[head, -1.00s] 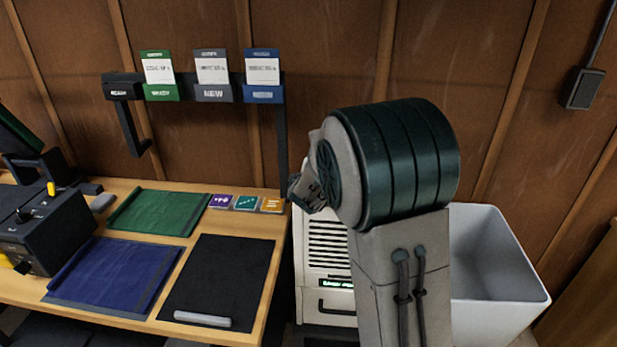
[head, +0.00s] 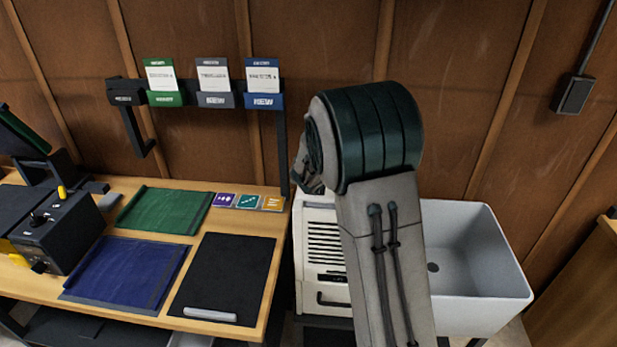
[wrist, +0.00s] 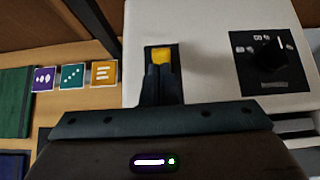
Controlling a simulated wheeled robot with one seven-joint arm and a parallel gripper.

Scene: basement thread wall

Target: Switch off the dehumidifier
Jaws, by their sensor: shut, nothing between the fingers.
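The dehumidifier (head: 325,240) is a white box with dark slatted vents, standing between the bench and the white basin. My arm hides its right part in the head view. The display strip (head: 333,278) on its front looks dark. In the wrist view its pale top (wrist: 205,60) carries a yellow switch (wrist: 160,53) in a dark recess and a black dial (wrist: 270,58) on a panel to the right. My gripper (wrist: 160,70) is shut and empty, its fingertips right at the yellow switch's near edge. I cannot tell whether they touch it. The fingers are hidden in the head view.
The wooden bench (head: 225,303) at left holds green, blue and black mats, small coloured cards (head: 248,201) and a dark machine (head: 52,230). A deep white basin (head: 480,312) stands close on the right. A rack with three labelled cards hangs on the back wall.

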